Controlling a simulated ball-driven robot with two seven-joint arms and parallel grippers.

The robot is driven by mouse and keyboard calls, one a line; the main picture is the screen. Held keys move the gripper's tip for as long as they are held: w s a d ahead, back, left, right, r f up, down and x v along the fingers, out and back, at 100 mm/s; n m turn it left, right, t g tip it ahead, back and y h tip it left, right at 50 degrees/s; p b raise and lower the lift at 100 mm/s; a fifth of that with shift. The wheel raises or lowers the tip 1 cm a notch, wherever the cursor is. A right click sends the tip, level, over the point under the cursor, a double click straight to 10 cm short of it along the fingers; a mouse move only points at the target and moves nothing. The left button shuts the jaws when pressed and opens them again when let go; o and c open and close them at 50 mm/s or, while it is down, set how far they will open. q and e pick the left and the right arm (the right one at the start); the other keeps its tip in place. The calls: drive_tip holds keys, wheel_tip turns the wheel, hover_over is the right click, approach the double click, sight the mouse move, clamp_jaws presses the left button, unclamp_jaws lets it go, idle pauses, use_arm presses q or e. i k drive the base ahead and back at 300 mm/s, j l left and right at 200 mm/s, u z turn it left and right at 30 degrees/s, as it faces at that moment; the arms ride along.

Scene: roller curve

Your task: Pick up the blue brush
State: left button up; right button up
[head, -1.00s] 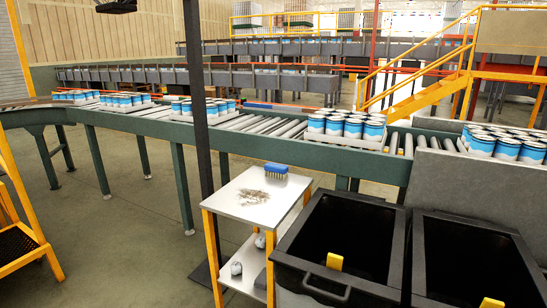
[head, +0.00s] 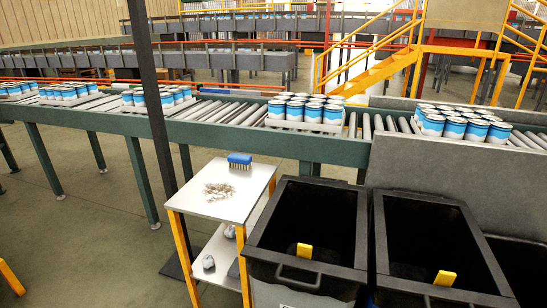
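The blue brush (head: 240,160) is on the white top of a small cart (head: 206,205), near its back edge. Its blue back faces up and its bristles point down to the surface. A scatter of brownish debris (head: 219,191) lies in front of it on the same top. Neither of my grippers shows in the head view.
Two black bins (head: 306,217) (head: 430,234) stand right of the cart, each with a yellow piece inside. A dark post (head: 158,120) rises left of the cart. A roller conveyor (head: 220,134) carrying trays of blue-and-white cans runs behind. Floor at left is open.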

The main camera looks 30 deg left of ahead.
sight(244, 162)
drive_tip(key=i+j+z, duration=0.15)
drive_tip(key=j, duration=0.5)
drive_tip(key=i+j+z, duration=0.1)
drive_tip(key=j, duration=0.55)
drive_tip(key=i+j+z, duration=0.15)
drive_tip(key=j, duration=0.5)
drive_tip(key=i+j+z, duration=0.15)
drive_tip(key=j, duration=0.55)
